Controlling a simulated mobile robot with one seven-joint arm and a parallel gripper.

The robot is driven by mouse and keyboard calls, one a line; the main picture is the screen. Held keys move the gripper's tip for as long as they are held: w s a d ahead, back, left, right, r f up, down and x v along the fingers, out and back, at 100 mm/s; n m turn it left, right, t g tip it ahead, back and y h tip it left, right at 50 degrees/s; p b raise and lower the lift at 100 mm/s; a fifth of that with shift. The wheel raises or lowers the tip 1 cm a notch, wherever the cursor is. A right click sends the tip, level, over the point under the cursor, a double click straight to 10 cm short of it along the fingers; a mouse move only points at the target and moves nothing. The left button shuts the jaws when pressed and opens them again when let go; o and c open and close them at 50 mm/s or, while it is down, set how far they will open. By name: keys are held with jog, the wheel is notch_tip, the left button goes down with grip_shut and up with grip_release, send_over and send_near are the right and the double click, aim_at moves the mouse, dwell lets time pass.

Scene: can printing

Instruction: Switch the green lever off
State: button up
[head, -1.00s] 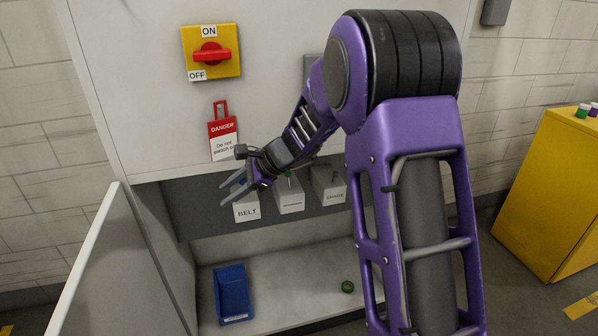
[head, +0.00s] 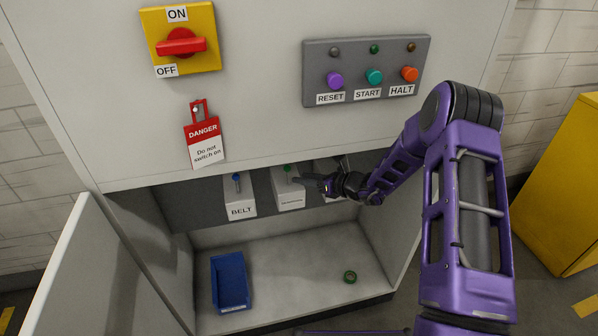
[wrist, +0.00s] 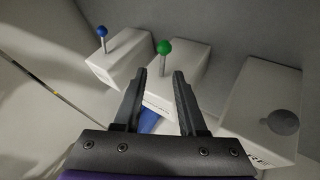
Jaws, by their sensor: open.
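The green-knobbed lever (head: 287,169) stands on the middle white box (head: 290,196) inside the open cabinet. In the wrist view the green knob (wrist: 163,47) sits on a thin metal stem, just beyond my fingertips. My gripper (head: 300,180) is to the right of the lever, with its fingers pointing left towards it. In the wrist view my gripper (wrist: 160,78) has its two fingers apart and nothing between them. The lever looks upright and lies in line with the gap; I cannot tell whether a finger touches it.
A blue-knobbed lever (head: 237,178) stands on the BELT box (head: 240,205) to the left. The right box (wrist: 262,105) has a dark round top piece. A blue bin (head: 231,282) and a green ring (head: 350,277) lie on the cabinet floor. A red danger tag (head: 204,142) hangs above.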

aim_at(288, 173)
jog(key=x, duration=0.7)
jog(key=shift+w+a+f, duration=0.1)
jog(key=shift+w+a, duration=0.05)
jog(key=shift+w, duration=0.25)
grip_shut()
